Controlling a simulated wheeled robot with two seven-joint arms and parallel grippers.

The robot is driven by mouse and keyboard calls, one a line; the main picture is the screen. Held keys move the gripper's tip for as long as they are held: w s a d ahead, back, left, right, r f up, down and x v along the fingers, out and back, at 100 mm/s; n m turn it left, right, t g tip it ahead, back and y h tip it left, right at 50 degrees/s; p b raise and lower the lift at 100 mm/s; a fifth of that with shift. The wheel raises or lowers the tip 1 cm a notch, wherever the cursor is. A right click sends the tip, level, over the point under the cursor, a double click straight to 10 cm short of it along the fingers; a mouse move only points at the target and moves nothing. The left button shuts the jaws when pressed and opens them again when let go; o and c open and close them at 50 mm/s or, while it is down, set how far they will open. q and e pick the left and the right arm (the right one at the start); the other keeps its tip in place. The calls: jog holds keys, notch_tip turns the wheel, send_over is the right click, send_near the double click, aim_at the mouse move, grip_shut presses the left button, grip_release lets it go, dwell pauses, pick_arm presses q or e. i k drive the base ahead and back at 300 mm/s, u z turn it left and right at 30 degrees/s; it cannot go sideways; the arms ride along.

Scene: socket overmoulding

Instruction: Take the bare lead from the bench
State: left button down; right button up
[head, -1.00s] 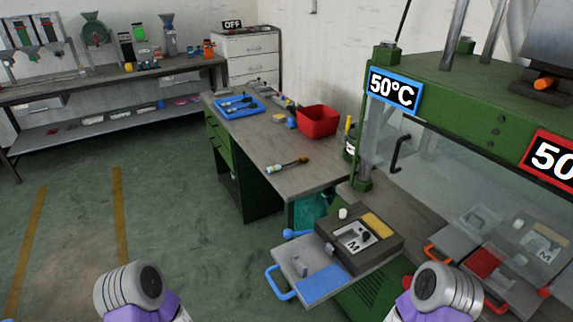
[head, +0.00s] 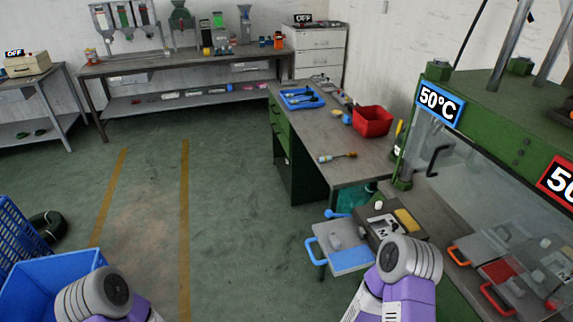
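The bench (head: 330,130) with a grey top and green drawers stands right of the middle in the head view. A blue tray (head: 303,99) on its far end holds small dark and blue items, too small to tell which is a bare lead. I cannot tell any lead for certain. Only purple and grey links of my two arms show at the bottom edge; neither gripper is in view.
A red bin (head: 373,121) stands on the bench's right side. The green press (head: 500,90) with a 50°C sign and a pulled-out mould tray (head: 345,258) stand at the right. Blue crates (head: 45,285) are at lower left. The green floor before the bench is clear.

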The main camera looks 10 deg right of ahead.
aim_at(325, 159)
jog(key=u, duration=0.6)
jog(key=i, duration=2.25)
jog(key=z, duration=1.1)
